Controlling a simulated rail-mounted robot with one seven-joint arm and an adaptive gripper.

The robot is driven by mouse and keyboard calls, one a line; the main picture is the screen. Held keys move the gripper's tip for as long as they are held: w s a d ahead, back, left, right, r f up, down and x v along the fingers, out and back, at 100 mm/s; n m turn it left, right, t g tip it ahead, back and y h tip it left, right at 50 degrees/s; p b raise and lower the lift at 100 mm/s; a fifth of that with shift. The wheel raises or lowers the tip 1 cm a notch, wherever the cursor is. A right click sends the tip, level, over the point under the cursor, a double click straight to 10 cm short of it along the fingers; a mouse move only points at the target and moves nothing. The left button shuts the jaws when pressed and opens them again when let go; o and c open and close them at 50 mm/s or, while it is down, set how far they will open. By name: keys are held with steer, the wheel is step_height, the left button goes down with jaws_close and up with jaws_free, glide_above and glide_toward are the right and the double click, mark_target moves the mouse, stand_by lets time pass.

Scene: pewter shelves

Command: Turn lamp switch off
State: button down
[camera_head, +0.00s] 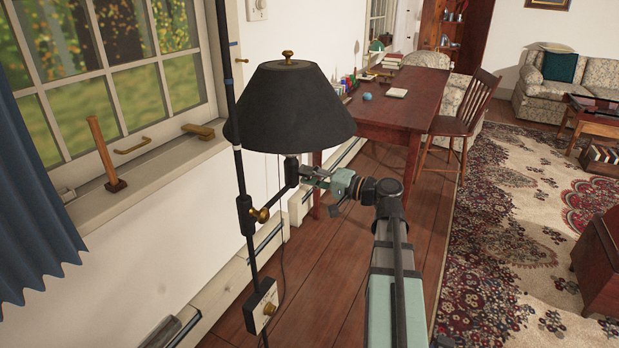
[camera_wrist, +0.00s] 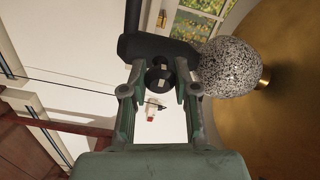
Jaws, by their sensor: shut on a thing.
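The floor lamp has a black shade (camera_head: 290,110) on a black pole (camera_head: 241,180) beside the window wall. My gripper (camera_head: 308,173) is just below the shade, at the lamp's socket. In the wrist view my gripper (camera_wrist: 160,75) has its fingers on both sides of a small round black lamp switch (camera_wrist: 160,79) and is shut on it. A speckled bulb (camera_wrist: 229,67) is close to the right finger, inside the shade's gold lining (camera_wrist: 285,110). I cannot tell whether the lamp is lit. The fingers hide part of the switch in the head view.
A brass knob (camera_head: 262,215) sticks out from the pole. A white box with a dial (camera_head: 262,307) is low on the pole. A window sill (camera_head: 150,178) is at left, a wooden desk (camera_head: 410,97) behind. Floor (camera_head: 330,265) right of the pole is clear.

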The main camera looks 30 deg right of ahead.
steer(key=c, duration=0.9)
jaws_free()
steer(key=shift+o, duration=0.2)
steer(key=v, duration=1.2)
